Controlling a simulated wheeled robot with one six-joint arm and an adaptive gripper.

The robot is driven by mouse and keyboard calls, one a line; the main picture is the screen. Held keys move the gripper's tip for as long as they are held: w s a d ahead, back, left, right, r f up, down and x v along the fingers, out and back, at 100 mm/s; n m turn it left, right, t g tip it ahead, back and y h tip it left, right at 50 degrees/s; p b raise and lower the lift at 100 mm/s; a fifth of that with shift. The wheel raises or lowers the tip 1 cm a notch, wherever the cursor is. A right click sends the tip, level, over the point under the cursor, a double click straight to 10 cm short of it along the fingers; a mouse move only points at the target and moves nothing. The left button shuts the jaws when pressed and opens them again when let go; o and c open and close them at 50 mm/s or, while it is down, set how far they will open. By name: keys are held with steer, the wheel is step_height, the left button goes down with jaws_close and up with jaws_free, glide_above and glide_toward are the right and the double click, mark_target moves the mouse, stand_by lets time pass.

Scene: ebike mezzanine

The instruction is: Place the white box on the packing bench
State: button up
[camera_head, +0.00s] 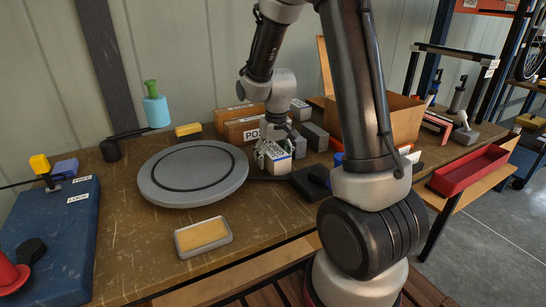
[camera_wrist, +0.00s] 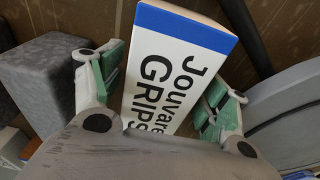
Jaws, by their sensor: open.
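The white box (camera_head: 279,159) has a blue band and black lettering, and sits at the packing bench's (camera_head: 128,235) middle, right of the round grey turntable. In the wrist view the white box (camera_wrist: 175,65) lies between the two green-padded fingers and reads "Jouvare GRIPS". My gripper (camera_head: 270,152) is down at the box from above. My gripper also shows in the wrist view (camera_wrist: 160,95), open, with one finger on each side of the box. Whether the pads touch it, or the box rests fully on the bench, I cannot tell.
The grey turntable (camera_head: 165,193) stands left of the box. Brown boxes (camera_head: 242,128) and grey blocks (camera_head: 316,137) stand behind it. A black item (camera_head: 308,184) lies close on the right. A yellow-topped tray (camera_head: 203,236) is in front; bare bench surrounds it.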

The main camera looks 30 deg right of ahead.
mark_target(275, 152)
steer(key=r, duration=0.4)
steer(key=s+r, duration=0.1)
steer(key=r, duration=0.7)
steer(key=shift+s, duration=0.2)
steer(key=s+r+t, duration=0.1)
steer(key=s+r, duration=0.3)
steer(key=s, duration=0.7)
steer(key=s+r+t, duration=0.1)
steer(key=s+r, duration=0.3)
steer(key=s, duration=0.7)
steer(key=shift+s+d+r+t, duration=0.15)
steer(key=shift+d+r+t, duration=0.1)
steer(key=shift+t, duration=0.15)
